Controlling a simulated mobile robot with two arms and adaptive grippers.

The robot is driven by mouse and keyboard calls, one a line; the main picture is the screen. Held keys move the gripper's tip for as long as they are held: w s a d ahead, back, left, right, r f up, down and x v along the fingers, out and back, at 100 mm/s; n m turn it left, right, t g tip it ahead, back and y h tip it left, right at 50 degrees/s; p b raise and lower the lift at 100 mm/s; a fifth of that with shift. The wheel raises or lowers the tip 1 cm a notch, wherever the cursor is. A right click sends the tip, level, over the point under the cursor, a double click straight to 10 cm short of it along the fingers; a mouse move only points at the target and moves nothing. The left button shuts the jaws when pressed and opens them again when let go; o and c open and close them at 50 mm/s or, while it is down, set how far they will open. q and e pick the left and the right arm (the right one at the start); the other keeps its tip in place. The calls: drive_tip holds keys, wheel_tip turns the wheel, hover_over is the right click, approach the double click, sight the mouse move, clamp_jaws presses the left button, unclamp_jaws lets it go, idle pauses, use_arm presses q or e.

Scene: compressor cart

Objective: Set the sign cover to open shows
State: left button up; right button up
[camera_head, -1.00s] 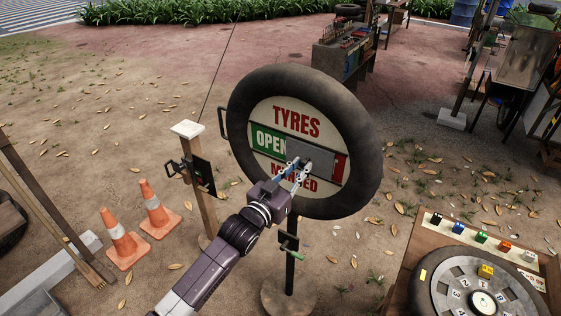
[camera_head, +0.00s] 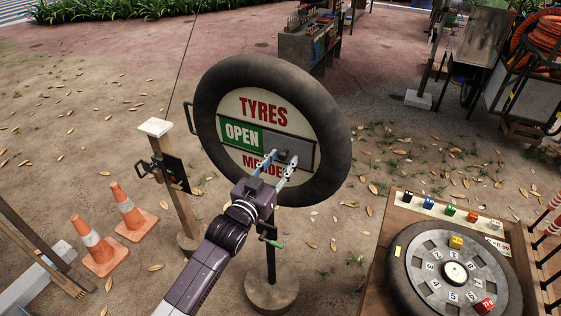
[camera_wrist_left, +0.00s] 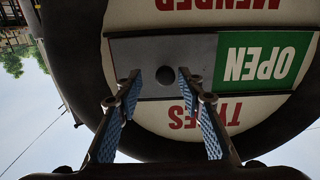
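The tyre-framed round sign (camera_head: 264,105) reads TYRES at the top and MENDED below, partly hidden by my gripper. The green OPEN panel (camera_head: 241,135) shows whole at the left of its slot. The grey sign cover (camera_head: 303,153) lies over the right part of the slot; no red shows there. In the left wrist view, the upside-down sign has the cover (camera_wrist_left: 210,48) beside the OPEN panel (camera_wrist_left: 262,62), with a dark round knob (camera_wrist_left: 164,76) on the cover. My left gripper (camera_head: 280,159) is open, its fingertips either side of the knob with gaps. My right gripper is out of view.
A wooden post (camera_head: 175,190) with a black bracket stands left of the sign, and two traffic cones (camera_head: 97,248) stand farther left. A table with a numbered wheel (camera_head: 455,272) and coloured blocks is at lower right. The sign's stand base (camera_head: 271,290) is below.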

use_arm(q)
drive_tip(key=shift+a, duration=0.1)
drive_tip(key=shift+s+a, duration=0.1)
drive_tip(key=shift+s, duration=0.05)
drive_tip(key=v, duration=1.1)
drive_tip(key=shift+s, duration=0.3)
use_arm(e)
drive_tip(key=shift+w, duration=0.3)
